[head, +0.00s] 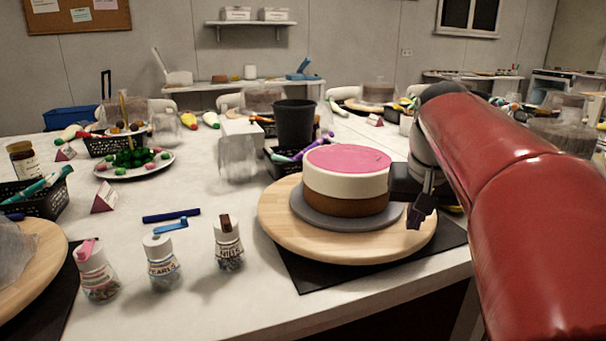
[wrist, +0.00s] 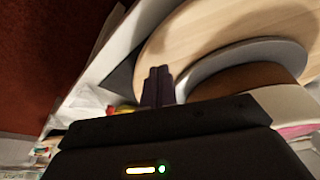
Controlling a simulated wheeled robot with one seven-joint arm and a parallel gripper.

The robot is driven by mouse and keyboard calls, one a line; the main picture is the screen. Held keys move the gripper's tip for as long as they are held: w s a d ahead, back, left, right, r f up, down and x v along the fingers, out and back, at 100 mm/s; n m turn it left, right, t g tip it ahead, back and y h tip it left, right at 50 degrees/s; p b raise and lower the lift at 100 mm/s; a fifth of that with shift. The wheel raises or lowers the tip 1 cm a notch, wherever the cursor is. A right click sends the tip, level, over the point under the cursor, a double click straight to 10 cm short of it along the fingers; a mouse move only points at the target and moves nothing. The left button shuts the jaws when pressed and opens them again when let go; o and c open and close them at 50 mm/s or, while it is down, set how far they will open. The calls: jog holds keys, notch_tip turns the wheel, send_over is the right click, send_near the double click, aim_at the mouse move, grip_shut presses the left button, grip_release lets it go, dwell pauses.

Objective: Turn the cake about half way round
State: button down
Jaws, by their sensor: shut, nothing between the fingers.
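The cake (head: 346,182) has a pink top, a white upper band and a brown lower band. It stands on a grey round board (head: 322,219) on a wooden turntable (head: 290,238). My gripper (head: 415,222) is shut and empty, fingers pointing down above the turntable's right part, right of the cake. In the wrist view the shut fingers (wrist: 158,88) show beside the turntable's edge (wrist: 185,35), with the grey board (wrist: 215,65) and part of the cake (wrist: 250,78) to the right. I cannot tell whether the fingertips touch the wood.
A black mat (head: 315,277) lies under the turntable near the table's front edge. Sprinkle jars, one of them (head: 228,243), stand to the left. A black cup (head: 294,123) and a basket with coloured tubes (head: 290,157) stand behind the turntable. My red arm covers the right side.

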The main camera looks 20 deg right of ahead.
jog(key=shift+r, duration=0.6)
jog(key=shift+f, duration=0.1)
jog(key=shift+a, duration=0.35)
jog(key=a, duration=0.3)
jog(key=a+b, duration=0.1)
jog(key=a, duration=0.2)
jog(key=s+a, duration=0.1)
jog(key=a, duration=0.2)
jog(key=shift+a, duration=0.15)
jog(key=w+a, duration=0.2)
jog(key=w+a+p, duration=0.1)
jog(key=w+a, duration=0.1)
jog(key=a, duration=0.1)
jog(key=w+a, duration=0.2)
jog(key=shift+w+a+p, duration=0.25)
jog(key=shift+a+p, duration=0.1)
jog(key=shift+p, duration=0.05)
